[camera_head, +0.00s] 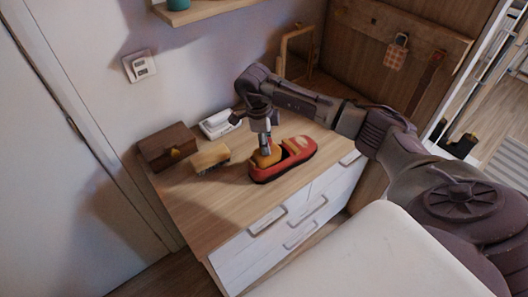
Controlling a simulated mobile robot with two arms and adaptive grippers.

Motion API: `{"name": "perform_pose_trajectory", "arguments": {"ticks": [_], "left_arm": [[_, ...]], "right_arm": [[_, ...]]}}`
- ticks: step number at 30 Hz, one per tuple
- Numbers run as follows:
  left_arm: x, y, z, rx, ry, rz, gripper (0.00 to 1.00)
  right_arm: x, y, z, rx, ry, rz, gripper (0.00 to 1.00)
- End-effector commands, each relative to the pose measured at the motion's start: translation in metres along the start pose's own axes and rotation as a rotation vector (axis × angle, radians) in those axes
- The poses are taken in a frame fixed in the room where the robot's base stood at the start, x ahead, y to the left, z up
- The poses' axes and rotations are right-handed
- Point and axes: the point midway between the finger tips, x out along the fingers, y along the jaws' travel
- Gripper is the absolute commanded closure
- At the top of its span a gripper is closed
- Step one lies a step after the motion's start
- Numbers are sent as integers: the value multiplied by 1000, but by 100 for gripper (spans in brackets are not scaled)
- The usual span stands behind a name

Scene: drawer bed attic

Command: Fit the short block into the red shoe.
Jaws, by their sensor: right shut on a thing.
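The red shoe (299,151) lies on the wooden top of the dresser, with a dark opening in its upper side. My right gripper (265,149) points down over the left end of the shoe. It is shut on a yellow-orange block (266,159), which looks like the short block. The block is at the shoe's left end, by the opening; I cannot tell whether it touches the shoe or how deep it sits. A second, longer-looking tan block (210,158) lies to the left of the shoe. My left gripper is not in view.
A brown wooden box (167,147) stands at the dresser's left end. A white device (217,123) lies near the wall, behind the tan block. The dresser top (213,205) is clear at the front left. A wooden frame (296,43) stands at the back right.

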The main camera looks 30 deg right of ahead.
Motion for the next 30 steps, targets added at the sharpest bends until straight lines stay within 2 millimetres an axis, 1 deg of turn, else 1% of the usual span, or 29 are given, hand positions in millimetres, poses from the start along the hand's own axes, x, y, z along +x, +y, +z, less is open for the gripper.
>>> {"name": "perform_pose_trajectory", "arguments": {"ticks": [1,3,5,11,18,19,22,23,30], "left_arm": [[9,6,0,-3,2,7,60],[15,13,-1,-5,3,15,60],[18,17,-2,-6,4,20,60],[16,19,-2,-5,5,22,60],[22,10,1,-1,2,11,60],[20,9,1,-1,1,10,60],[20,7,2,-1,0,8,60],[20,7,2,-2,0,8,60],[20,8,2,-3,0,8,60]], "right_arm": [[13,3,5,-4,0,3,100],[24,6,10,-6,-1,1,100],[30,8,13,-8,-3,1,100],[29,8,14,-8,-3,-2,100],[35,8,15,-8,-3,-2,100],[33,8,14,-8,-3,-2,65],[33,8,14,-9,-2,-2,48],[33,8,14,-9,-2,-1,44],[33,8,14,-9,-2,-1,44]]}}
